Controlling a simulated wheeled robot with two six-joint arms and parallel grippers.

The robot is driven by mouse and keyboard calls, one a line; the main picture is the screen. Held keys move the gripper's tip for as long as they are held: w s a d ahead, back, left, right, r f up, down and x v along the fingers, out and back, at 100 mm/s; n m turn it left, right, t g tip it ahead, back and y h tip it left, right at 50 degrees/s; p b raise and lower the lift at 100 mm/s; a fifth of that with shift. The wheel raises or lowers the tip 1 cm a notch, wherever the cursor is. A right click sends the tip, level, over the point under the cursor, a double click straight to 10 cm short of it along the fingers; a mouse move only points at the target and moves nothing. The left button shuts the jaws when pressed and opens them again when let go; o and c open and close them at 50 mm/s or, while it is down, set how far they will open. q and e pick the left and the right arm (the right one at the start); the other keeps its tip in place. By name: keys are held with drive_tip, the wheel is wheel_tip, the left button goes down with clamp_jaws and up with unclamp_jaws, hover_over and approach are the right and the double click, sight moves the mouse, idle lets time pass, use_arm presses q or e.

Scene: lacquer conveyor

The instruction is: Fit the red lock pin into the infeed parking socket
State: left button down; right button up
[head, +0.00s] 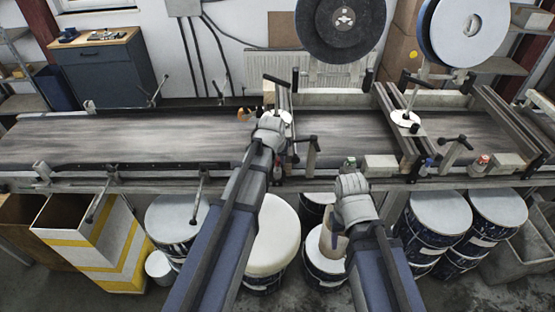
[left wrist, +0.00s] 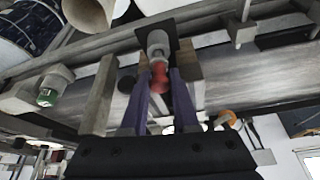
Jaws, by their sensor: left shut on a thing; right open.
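The red lock pin (left wrist: 158,74) shows in the left wrist view between the two fingers of my left gripper (left wrist: 161,86), which is shut on it. A grey cylindrical piece (left wrist: 158,42) with a dark square plate (left wrist: 143,33) lies in line just beyond the red part; I cannot tell whether it is the parking socket or part of the pin, or whether the pin is seated. In the head view my left gripper (head: 271,133) is at the conveyor's front rail, its fingertips mostly hidden. My right gripper (head: 352,190) is empty and open in front of the rail, right of the left one.
The conveyor belt (head: 120,137) runs across the view and is mostly bare. A green button (head: 349,162) and a red button (head: 483,160) sit along the front rail. Clamp levers (head: 199,190) stick out. Drums (head: 437,215) and a yellow-white bin (head: 90,225) stand below.

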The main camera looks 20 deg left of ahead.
use_arm(q)
drive_tip(key=shift+f+b, duration=0.7)
drive_tip(key=shift+f, duration=0.05)
drive_tip(key=c, duration=0.6)
unclamp_jaws()
drive_tip(key=shift+r, duration=0.15)
drive_tip(key=p+v, duration=0.7)
drive_tip(key=shift+s+r, duration=0.15)
drive_tip(key=shift+r, duration=0.2)
drive_tip(key=shift+d+f, duration=0.1)
drive_tip(key=shift+f, duration=0.05)
drive_tip(key=s+d+f+m+g+b, duration=0.1)
drive_tip(key=s+d+f+b, duration=0.1)
drive_tip(key=s, duration=0.5)
drive_tip(key=s+d+f+m+g+b, duration=0.2)
drive_tip(key=s+d+f+b, duration=0.1)
drive_tip(key=s+d, duration=0.3)
drive_tip(key=s+d+f+m+g+y+b, duration=0.1)
drive_tip(key=s+d+f, duration=0.3)
drive_tip(key=s, duration=0.4)
drive_tip(key=shift+d+f+m+g+b, duration=0.2)
drive_tip(key=shift+d+m+g+b, duration=0.25)
drive_tip(key=shift+b, duration=0.4)
